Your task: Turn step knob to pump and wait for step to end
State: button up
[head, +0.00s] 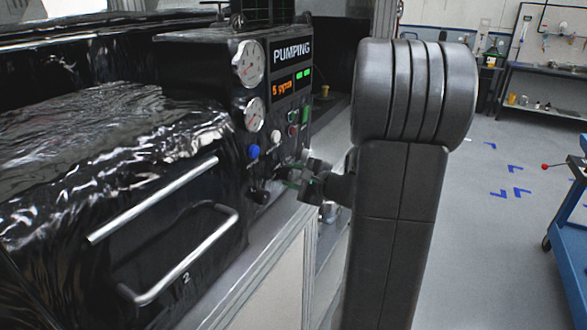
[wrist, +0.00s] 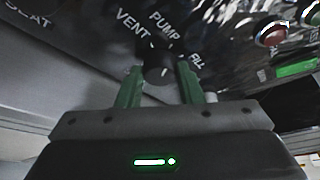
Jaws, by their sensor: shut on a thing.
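The step knob (wrist: 159,72) is a dark round knob on the black panel, with the labels VENT, PUMP and FILL around it in the wrist view. PUMP stands above the knob, VENT to the left and FILL to the right. The knob's pointer is too dark to read for sure. My gripper (wrist: 158,80) has its two green fingers on either side of the knob, shut on it. In the head view my gripper (head: 294,182) is at the panel's lower right and hides the knob. The display (head: 292,51) reads PUMPING, with orange digits and green lights below.
Two round gauges (head: 248,63) and a blue button (head: 254,151) are on the panel. Black wrapped sheeting and metal handles (head: 155,200) lie to the left. A red button (wrist: 271,35) is close to my gripper on the right. Open floor (head: 490,220) is at the right.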

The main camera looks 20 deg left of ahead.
jog(key=shift+r+m+g+p, duration=0.1)
jog(key=shift+m+g+p, duration=0.2)
jog(key=shift+m+p, duration=0.35)
jog(key=o, duration=1)
jog(key=shift+c, duration=0.2)
jog(key=b+v, duration=0.1)
jog(key=v, duration=1.2)
jog(key=shift+d+r+b, duration=0.25)
jog(key=shift+d+b, duration=0.15)
jog(key=shift+a, duration=0.1)
